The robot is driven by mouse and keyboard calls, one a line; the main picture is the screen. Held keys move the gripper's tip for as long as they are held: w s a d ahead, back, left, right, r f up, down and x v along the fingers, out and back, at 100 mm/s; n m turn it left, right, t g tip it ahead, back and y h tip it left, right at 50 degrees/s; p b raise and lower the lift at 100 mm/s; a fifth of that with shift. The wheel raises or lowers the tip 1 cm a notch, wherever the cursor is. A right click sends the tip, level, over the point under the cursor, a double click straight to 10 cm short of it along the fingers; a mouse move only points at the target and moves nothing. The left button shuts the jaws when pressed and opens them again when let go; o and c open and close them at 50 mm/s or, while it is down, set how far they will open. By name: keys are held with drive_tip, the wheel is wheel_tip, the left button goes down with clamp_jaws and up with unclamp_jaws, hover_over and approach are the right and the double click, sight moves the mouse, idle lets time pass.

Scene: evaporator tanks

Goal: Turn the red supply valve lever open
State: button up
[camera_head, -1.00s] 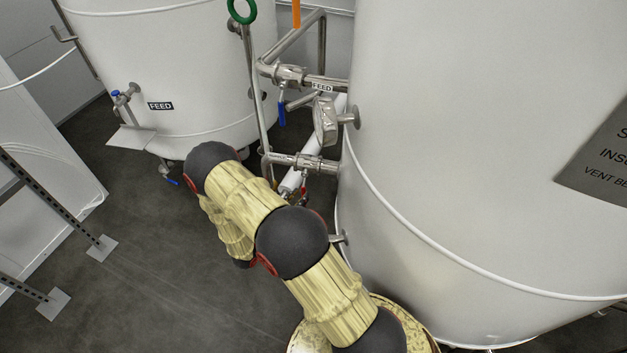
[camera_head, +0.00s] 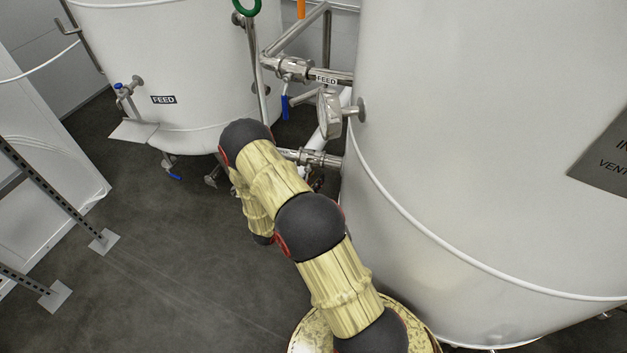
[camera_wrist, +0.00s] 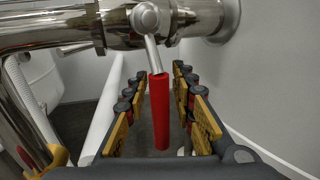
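The red supply valve lever (camera_wrist: 160,112) shows in the wrist view. It hangs down from a steel valve (camera_wrist: 148,18) on a horizontal pipe, its red sleeve pointing toward the bottom of the picture. My gripper (camera_wrist: 155,95) is open, with one finger on each side of the red sleeve. Gaps show between the sleeve and both fingers, so I see no contact. In the head view my arm covers the gripper and most of the lever; the steel valve and its pipe (camera_head: 318,158) show just beyond the arm.
A large white tank (camera_head: 470,150) stands close to the right of my arm. A second white tank (camera_head: 170,60) stands behind at left. Open floor (camera_head: 160,250) lies to the left.

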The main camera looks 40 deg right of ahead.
drive_tip(key=shift+c, duration=1)
drive_tip(key=c, duration=0.4)
clamp_jaws()
